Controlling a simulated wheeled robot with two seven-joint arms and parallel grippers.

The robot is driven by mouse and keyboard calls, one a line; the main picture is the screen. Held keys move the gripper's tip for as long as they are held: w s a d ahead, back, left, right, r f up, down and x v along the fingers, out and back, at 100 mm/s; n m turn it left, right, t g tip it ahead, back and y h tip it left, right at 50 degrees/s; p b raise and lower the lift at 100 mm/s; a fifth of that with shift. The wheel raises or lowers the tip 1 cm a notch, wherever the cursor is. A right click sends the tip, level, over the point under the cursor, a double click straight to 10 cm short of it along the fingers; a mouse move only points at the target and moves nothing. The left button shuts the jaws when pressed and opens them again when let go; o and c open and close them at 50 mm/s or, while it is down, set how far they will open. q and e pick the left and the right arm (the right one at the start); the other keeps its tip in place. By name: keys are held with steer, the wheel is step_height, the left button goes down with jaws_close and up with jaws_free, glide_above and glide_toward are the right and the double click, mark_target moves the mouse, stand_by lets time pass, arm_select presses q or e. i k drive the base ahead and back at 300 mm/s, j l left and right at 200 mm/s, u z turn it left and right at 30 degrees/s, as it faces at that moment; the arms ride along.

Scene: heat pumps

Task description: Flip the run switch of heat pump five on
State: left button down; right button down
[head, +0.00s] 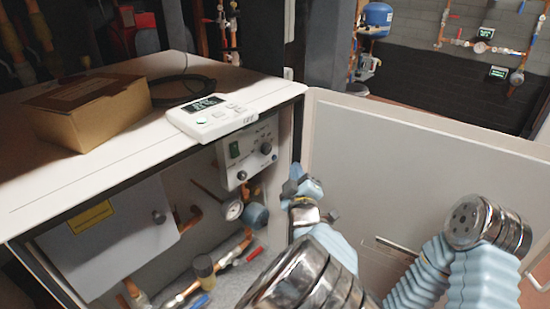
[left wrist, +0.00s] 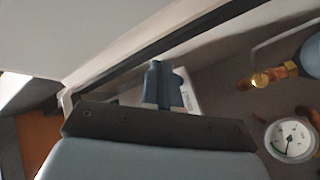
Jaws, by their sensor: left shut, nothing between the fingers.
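The open heat pump cabinet (head: 95,179) has a white control panel (head: 262,146) inside at its upper right. I cannot read a number on the unit or tell the switch's position. My left gripper (head: 292,186) is shut and empty, just right of the panel and apart from the switch. In the left wrist view, its closed fingertips (left wrist: 160,82) are in front of part of the panel (left wrist: 187,92), and the switch is hidden. My right gripper is not in view.
The open white door (head: 420,145) stands to the right. A cardboard box (head: 93,110) and a white display unit (head: 211,117) lie on the cabinet top. A pressure gauge (head: 231,209), copper pipes and valves are below the panel; the gauge also shows in the wrist view (left wrist: 291,139).

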mark_target(235, 153)
steer(key=k+l, duration=0.1)
steer(key=k, duration=0.4)
steer(key=k+l, duration=0.1)
steer(key=k, duration=0.4)
